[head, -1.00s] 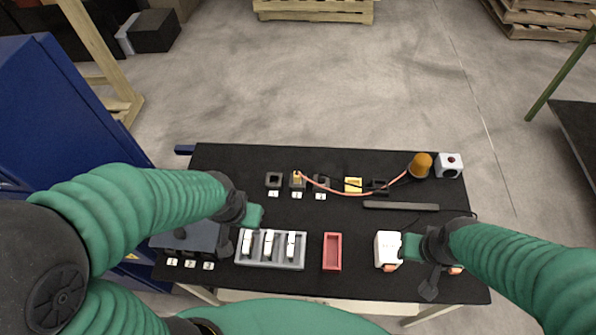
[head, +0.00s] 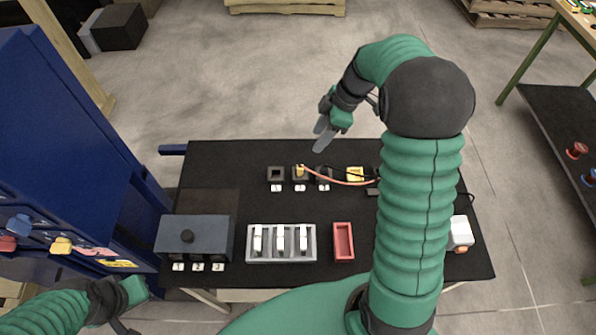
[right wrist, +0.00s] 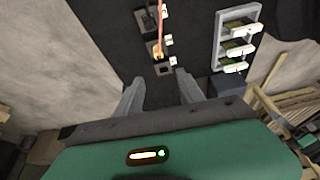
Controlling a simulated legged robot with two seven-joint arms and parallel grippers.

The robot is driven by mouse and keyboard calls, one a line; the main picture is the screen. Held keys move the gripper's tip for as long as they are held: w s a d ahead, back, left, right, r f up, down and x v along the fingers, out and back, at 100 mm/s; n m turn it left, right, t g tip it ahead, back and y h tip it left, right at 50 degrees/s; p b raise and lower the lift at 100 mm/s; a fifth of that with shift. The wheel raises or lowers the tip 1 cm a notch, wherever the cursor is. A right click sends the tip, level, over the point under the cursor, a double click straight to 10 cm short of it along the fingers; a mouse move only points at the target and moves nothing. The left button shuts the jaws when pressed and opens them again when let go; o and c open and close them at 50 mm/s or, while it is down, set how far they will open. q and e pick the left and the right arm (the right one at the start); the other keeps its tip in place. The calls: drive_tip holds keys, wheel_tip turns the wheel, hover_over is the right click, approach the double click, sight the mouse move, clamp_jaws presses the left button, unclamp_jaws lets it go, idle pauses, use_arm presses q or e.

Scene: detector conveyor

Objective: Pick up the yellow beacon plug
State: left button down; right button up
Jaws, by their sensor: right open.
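The yellow beacon plug (head: 300,170) sits upright in the middle one of three small black sockets at the back of the black table, with an orange cable running right from it. In the right wrist view the plug (right wrist: 157,54) lies ahead of the gap between the fingers. My right gripper (head: 322,136) is above the table's back edge, apart from the plug and behind it in the head view. Its two fingers are spread and empty in the right wrist view (right wrist: 160,88). My left gripper (head: 128,298) is low at the left; its fingers are unclear.
A grey tray with white-topped modules (head: 308,254), a red bin (head: 343,241) and a dark box (head: 195,236) stand along the front. A yellow block (head: 355,174) lies right of the sockets. A blue cabinet (head: 70,130) stands left. My right arm hides much of the table's right side.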

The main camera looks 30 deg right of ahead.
drive_tip(key=a, duration=0.2)
approach(300, 167)
wheel_tip(300, 167, down, 5)
drive_tip(key=w, duration=0.1)
drive_tip(key=a+f, duration=0.2)
drive_tip(key=a+f+p, duration=0.1)
drive_tip(key=f, duration=0.1)
drive_tip(key=shift+w+a+p, duration=0.3)
drive_tip(key=shift+w+a, duration=0.1)
drive_tip(key=shift+w+a+f, duration=0.15)
drive_tip(key=shift+f, duration=0.1)
drive_tip(key=shift+d+f, duration=0.2)
drive_tip(key=shift+d, duration=0.65)
drive_tip(key=c, duration=0.4)
drive_tip(key=shift+a, duration=0.15)
drive_tip(key=c, duration=0.6)
use_arm(q)
drive_tip(key=shift+s+a+r, duration=0.15)
drive_tip(key=shift+r, duration=0.25)
drive_tip(key=shift+s+a+r, duration=0.1)
drive_tip(key=shift+r, duration=0.3)
use_arm(e)
drive_tip(key=shift+a, duration=0.25)
